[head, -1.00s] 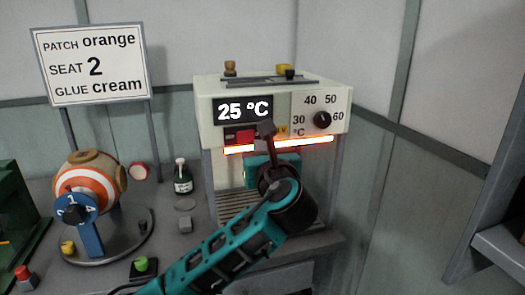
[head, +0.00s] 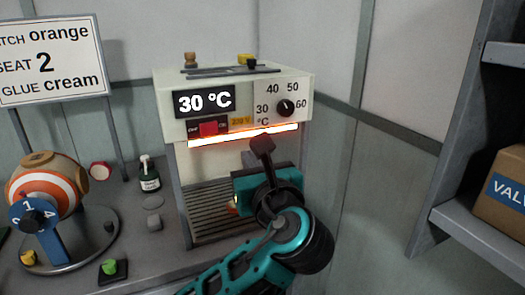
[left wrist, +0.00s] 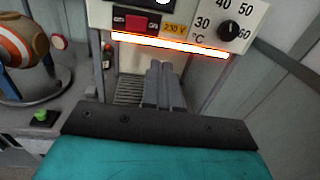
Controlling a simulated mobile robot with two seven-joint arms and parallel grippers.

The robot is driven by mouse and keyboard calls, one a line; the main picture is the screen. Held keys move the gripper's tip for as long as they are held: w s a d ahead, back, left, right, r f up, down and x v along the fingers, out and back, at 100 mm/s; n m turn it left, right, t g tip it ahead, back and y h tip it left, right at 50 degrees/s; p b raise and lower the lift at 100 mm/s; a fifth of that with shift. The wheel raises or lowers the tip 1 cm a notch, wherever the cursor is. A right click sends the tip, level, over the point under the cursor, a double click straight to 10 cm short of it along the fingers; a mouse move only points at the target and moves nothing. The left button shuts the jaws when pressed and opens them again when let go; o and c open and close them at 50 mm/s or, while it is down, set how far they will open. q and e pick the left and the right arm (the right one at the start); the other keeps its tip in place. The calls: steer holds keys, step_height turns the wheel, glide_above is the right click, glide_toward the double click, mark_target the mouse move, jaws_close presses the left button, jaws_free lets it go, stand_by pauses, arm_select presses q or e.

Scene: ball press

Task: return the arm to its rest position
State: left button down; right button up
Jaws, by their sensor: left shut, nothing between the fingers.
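My left gripper (head: 262,144) is in front of the cream-coloured heater machine (head: 298,92), below its glowing orange bar (head: 245,134). Its fingers are shut and hold nothing; they also show together in the left wrist view (left wrist: 163,85). My teal left arm reaches up from the bottom of the head view. The fingers look clear of the red switch (head: 209,128), which is up and left of them. The machine's display (head: 205,101) reads 30 °C. Its dark dial (head: 285,108) is at the right of the front. My right gripper is not in view.
Left of the machine are a green bottle (head: 149,175), an orange-and-white ball (head: 48,186) on a stand with a blue numbered wheel (head: 33,215), and a green button (head: 109,267). A sign (head: 50,62) stands behind. A shelf with a cardboard box (head: 502,190) is at right.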

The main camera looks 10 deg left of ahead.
arm_select(q)
steer(key=s+f+n+g+h, duration=0.2)
steer(key=f+n+h, duration=0.25)
steer(key=f, duration=0.85)
steer(key=s+f+n+g+h, duration=0.2)
steer(key=f+n+h, duration=0.3)
steer(key=f, duration=0.7)
steer(key=s+a+f+n, duration=0.3)
steer(key=s+f+n, duration=0.3)
steer(key=n, duration=0.3)
steer(key=s+a+f+n+h, duration=0.1)
steer(key=s+a+f+n, duration=0.3)
steer(key=s+f+n, duration=0.3)
steer(key=shift+s+a+n+g, duration=0.2)
steer(key=shift+s+n+g, duration=0.2)
steer(key=shift+s+n, duration=0.7)
